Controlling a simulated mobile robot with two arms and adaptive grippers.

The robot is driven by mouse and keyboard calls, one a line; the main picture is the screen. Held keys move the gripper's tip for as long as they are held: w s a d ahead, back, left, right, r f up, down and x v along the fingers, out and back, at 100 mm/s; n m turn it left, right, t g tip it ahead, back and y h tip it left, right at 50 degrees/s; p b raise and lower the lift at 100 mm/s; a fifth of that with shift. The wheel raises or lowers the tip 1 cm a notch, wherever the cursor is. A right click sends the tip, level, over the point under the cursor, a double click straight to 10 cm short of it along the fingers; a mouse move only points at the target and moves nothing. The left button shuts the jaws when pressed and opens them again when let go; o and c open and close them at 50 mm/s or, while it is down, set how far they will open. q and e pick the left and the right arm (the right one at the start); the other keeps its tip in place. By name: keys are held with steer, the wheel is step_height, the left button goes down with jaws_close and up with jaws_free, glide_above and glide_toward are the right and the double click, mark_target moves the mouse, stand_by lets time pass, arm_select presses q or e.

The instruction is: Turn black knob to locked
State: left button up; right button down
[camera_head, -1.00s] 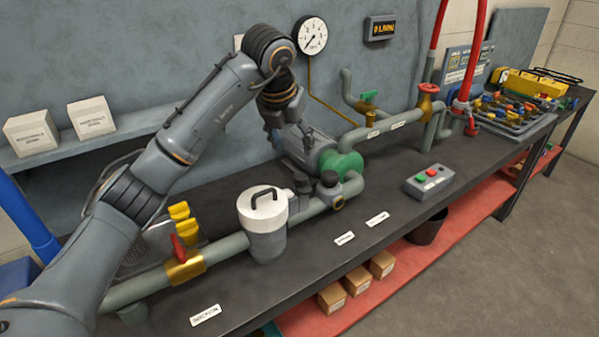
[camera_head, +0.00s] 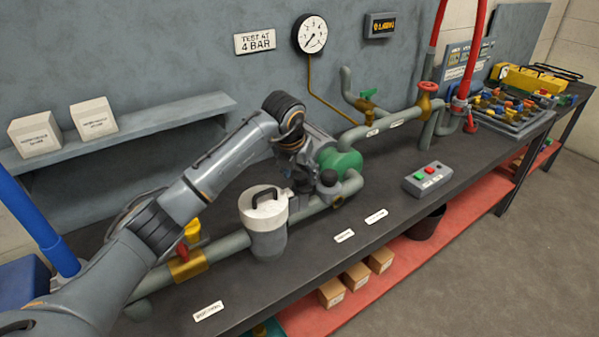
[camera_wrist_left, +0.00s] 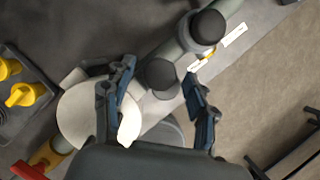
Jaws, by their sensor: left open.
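A black round knob (camera_head: 328,178) sits on a grey fitting on the pipe, in front of the green-ended motor (camera_head: 342,163). In the left wrist view the black knob (camera_wrist_left: 208,25) is at the top, beyond the fingertips. My left gripper (camera_head: 303,186) points down over the pipe, just left of the black knob. In the left wrist view my left gripper (camera_wrist_left: 160,72) is open, with a dark grey round part (camera_wrist_left: 161,75) showing between its fingers. I cannot tell whether the fingers touch it. My right gripper is in neither view.
A white-lidded canister (camera_head: 264,232) stands close to the left gripper. Yellow knobs (camera_wrist_left: 24,94) and a red lever (camera_head: 182,253) are further left. A button box (camera_head: 427,180) stands to the right. The front bench strip with labels is mostly clear.

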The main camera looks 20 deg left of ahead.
arm_select(q)
steer(key=c, duration=1.1)
steer(key=shift+c, duration=0.2)
steer(key=shift+m, duration=0.3)
steer(key=m, duration=0.1)
steer(key=m+h+b, duration=0.1)
steer(key=shift+a+m+b, duration=0.2)
steer(key=shift+m+b, duration=0.1)
steer(key=shift+m, duration=0.1)
steer(key=m, duration=0.1)
steer(key=m+g+h, duration=0.1)
steer(key=m, duration=0.1)
steer(key=shift+w+r+m+h+b, duration=0.1)
steer(key=shift+w+m+h+b, duration=0.05)
steer(key=shift+m+h+b, duration=0.15)
steer(key=m+g+h, duration=0.1)
steer(key=m, duration=0.3)
steer(key=shift+w+a, duration=0.1)
steer(key=shift+w+m+g+h, duration=0.15)
steer(key=shift+m+g, duration=0.35)
steer(key=shift+m, duration=0.75)
steer(key=shift+s+m+g+h, duration=0.1)
steer(key=shift+m+g+h, duration=0.3)
steer(key=shift+m, duration=0.85)
